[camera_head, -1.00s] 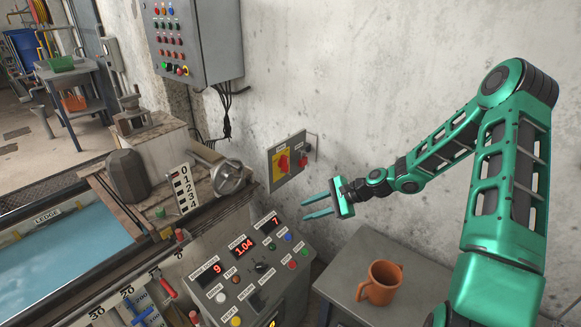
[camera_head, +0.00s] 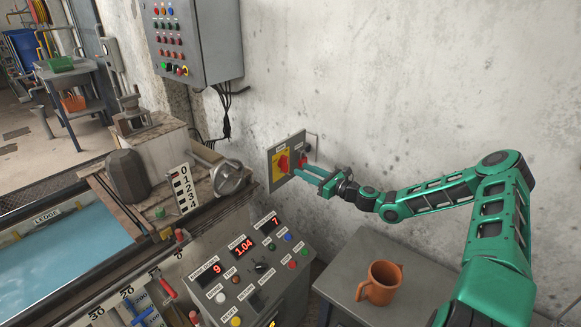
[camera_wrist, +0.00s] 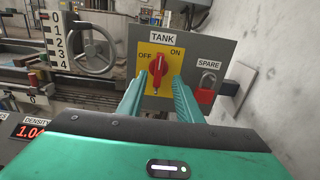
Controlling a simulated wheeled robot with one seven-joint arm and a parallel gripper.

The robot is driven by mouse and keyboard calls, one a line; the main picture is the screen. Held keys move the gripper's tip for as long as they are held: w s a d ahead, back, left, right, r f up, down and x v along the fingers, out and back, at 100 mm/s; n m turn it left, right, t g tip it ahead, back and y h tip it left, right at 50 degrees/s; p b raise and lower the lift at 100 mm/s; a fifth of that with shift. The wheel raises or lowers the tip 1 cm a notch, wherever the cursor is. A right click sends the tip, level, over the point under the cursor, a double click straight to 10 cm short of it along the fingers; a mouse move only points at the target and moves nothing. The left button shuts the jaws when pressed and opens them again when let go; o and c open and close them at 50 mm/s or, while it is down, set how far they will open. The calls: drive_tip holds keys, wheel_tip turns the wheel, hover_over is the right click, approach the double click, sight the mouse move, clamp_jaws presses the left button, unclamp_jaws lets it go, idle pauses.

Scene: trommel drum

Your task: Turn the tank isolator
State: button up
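The tank isolator is a red rotary knob (camera_head: 283,162) on a yellow plate on a grey wall panel; the wrist view shows it too (camera_wrist: 158,66). Its plate reads OFF at left and ON at right, under a TANK label (camera_wrist: 162,38). The knob's grip bar stands roughly upright in the wrist view. My gripper (camera_head: 301,173) is just in front of the panel. In the wrist view, its two teal fingers (camera_wrist: 159,83) are apart, one on each side of the knob. I cannot tell whether they touch it.
Right of the isolator is a SPARE switch with a red padlock (camera_wrist: 205,87). Below is a control console (camera_head: 255,265) with lit displays. A handwheel (camera_head: 230,177) is to the left. An orange mug (camera_head: 380,283) stands on a grey table (camera_head: 345,270) below my arm.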

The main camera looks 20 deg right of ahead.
sight(284, 164)
drive_tip(key=x, duration=0.7)
drive_tip(key=shift+w+a, duration=0.2)
clamp_jaws()
